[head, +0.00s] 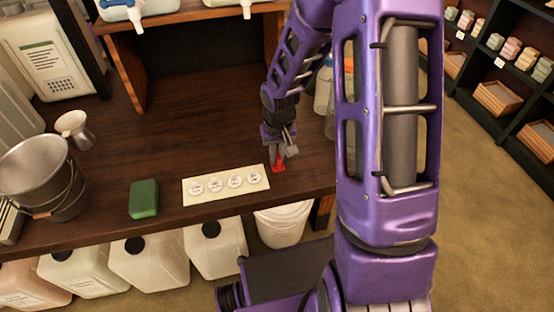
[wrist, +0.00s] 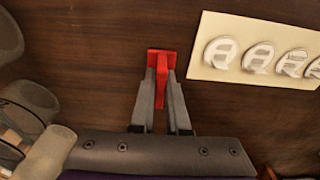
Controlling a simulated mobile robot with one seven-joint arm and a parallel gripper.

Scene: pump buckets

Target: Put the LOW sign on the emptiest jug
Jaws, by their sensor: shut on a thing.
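A small red piece, apparently the sign (head: 278,167), is between the fingers of my gripper (head: 280,153) over the right part of the dark wooden bench. No lettering on it is readable. In the wrist view the red sign (wrist: 158,55) has a flat top and a narrow stem, and my gripper (wrist: 161,82) is shut on the stem. I cannot tell whether it touches the bench. Pale jugs with dark caps, such as this jug (head: 150,262), stand below the bench front.
A card with several round white tags (head: 225,198) lies left of my gripper. A green sponge (head: 144,199), a metal bucket (head: 42,180) and a small metal jug (head: 74,130) are farther left. Bottles (head: 323,88) stand to the right, partly behind my arm. The bench middle is clear.

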